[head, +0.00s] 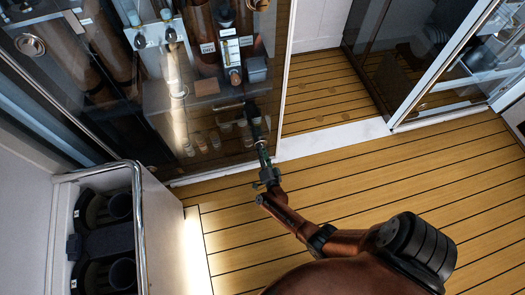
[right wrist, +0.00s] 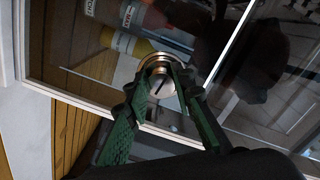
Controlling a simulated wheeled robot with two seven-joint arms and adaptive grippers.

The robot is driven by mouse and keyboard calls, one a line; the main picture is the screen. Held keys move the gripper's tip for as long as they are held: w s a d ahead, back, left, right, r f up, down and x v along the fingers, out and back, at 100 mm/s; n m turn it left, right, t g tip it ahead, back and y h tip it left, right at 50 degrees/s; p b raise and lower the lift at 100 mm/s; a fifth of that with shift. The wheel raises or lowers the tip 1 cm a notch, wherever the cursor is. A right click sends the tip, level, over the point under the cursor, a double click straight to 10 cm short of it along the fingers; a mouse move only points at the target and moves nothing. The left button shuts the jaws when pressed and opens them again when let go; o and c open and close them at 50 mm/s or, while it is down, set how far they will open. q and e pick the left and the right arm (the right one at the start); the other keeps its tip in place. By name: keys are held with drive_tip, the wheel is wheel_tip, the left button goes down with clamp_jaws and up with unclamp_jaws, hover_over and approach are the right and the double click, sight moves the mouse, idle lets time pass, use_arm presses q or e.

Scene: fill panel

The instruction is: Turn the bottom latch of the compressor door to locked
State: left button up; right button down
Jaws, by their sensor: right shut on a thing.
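The compressor door (head: 285,85) is a dark glass panel with a thin light frame, on the left of the head view. In the right wrist view, the bottom latch (right wrist: 160,84) is a round metal disc near the door's edge, with a dark slit across its middle. My right gripper (head: 257,122) is at the lower right part of the door. In the right wrist view my right gripper's green fingers (right wrist: 162,72) are shut on the latch, one on each side. In the head view the gripper hides the latch. My left gripper is not in view.
Behind the glass are brown cylinders (head: 205,40) and small cups. A holder with dark round openings (head: 105,235) stands at the lower left. Another glass-fronted cabinet (head: 440,65) is at the upper right. The plank floor (head: 400,170) is clear.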

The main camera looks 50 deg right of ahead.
drive_tip(key=shift+a+n, duration=0.1)
drive_tip(key=shift+n, duration=0.5)
drive_tip(key=shift+f, duration=0.1)
drive_tip(key=c, duration=1.7)
unclamp_jaws()
drive_tip(key=shift+o, duration=0.2)
drive_tip(key=v, duration=0.7)
drive_tip(key=shift+s+a, duration=0.1)
drive_tip(key=shift+s, duration=0.05)
